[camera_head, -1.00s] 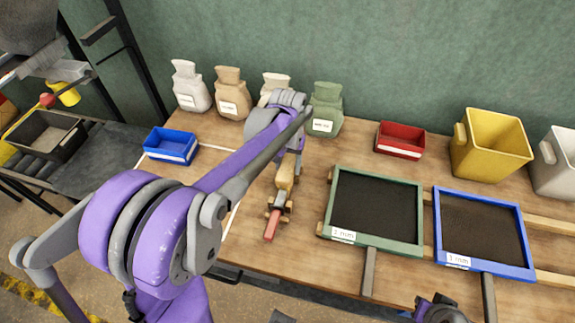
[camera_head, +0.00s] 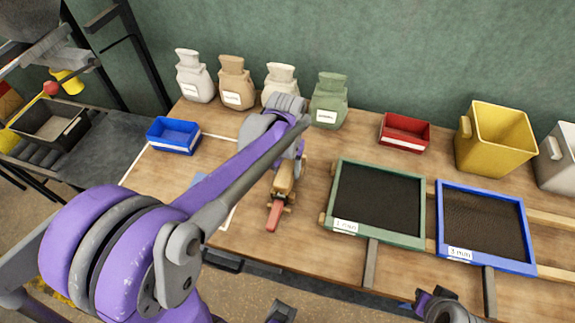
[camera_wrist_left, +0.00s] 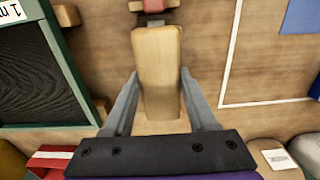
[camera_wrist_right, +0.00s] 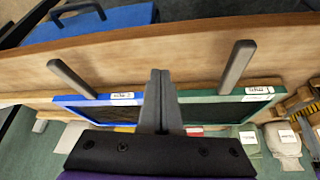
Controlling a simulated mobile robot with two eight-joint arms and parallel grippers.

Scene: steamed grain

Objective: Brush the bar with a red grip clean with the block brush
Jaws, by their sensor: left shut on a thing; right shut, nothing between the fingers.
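The block brush (camera_head: 285,177), a pale wooden block, is held over the bar near its red grip (camera_head: 275,216). My left gripper (camera_wrist_left: 158,76) is shut on the brush (camera_wrist_left: 157,60), a finger along each side. The red grip points to the table's front edge; the grip (camera_wrist_left: 153,5) also shows at the top of the left wrist view. Most of the bar is hidden under the brush and my arm; I cannot tell if bristles touch it. My right gripper (camera_wrist_right: 161,75) is shut and empty, in front of the table's front edge.
The green-framed sieve (camera_head: 378,250) and blue-framed sieve (camera_head: 486,267) stand right of the bar. A blue bin (camera_head: 173,136), several sacks (camera_head: 329,100), a red bin (camera_head: 404,132) and a yellow container (camera_head: 494,138) stand farther back. A white outline (camera_wrist_left: 228,60) marks the table.

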